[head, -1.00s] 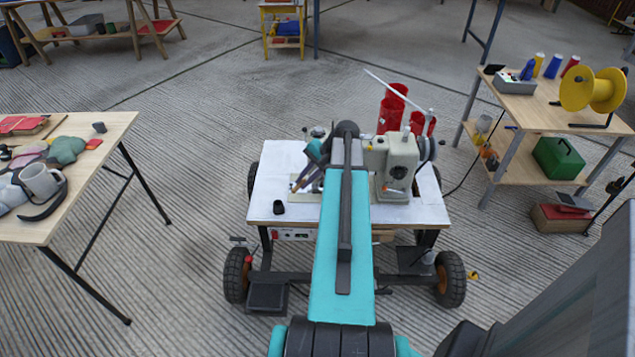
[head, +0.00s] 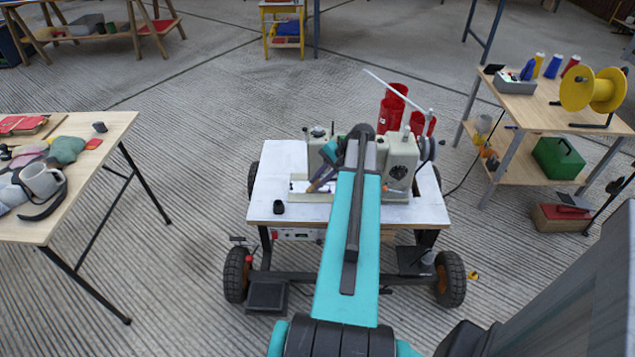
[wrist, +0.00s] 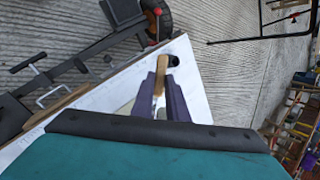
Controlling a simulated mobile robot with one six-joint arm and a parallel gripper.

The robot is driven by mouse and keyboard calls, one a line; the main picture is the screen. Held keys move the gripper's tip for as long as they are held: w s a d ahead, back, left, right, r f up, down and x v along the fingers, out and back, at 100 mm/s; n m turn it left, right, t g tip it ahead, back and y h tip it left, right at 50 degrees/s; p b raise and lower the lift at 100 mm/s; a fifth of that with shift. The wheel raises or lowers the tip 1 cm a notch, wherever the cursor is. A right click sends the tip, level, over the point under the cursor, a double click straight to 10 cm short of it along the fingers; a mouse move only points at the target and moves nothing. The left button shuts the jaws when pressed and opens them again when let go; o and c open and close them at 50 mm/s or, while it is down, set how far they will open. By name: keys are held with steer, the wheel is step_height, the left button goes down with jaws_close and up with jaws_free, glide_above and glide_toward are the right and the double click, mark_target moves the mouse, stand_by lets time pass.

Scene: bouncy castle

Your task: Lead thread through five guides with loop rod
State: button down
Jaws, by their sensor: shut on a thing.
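A cream sewing machine (head: 402,158) stands on the white-topped cart, partly behind my arm. Its left end (head: 318,140) shows past my wrist. My gripper (head: 320,180) is low in front of the machine, above the white top. In the wrist view, the dark purple fingers of my gripper (wrist: 164,84) are shut on a slim tool with a tan wooden handle (wrist: 157,59), which I take for the loop rod. Its loop end is hidden. The thread and guides are too small or covered to make out.
A small black cup (head: 279,207) stands on the white cart top (head: 280,165), left of my gripper. Red containers (head: 391,108) and a white slanted rod (head: 395,92) rise behind the machine. A cluttered table (head: 95,125) is at left; a yellow spool (head: 592,90) is at right.

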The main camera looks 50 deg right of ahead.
steer(key=shift+s+d+r, duration=0.1)
steer(key=shift+d+r, duration=0.05)
steer(key=shift+d, duration=1.1)
steer(key=shift+s+d+r, duration=0.1)
steer(key=shift+d, duration=1.15)
steer(key=shift+p, duration=0.5)
steer(key=shift+a, duration=0.15)
steer(key=shift+w+a+f, duration=0.1)
steer(key=shift+a+f, duration=0.05)
steer(key=shift+a, duration=1.05)
steer(key=shift+w+a+f, duration=0.1)
steer(key=shift+a, duration=1.05)
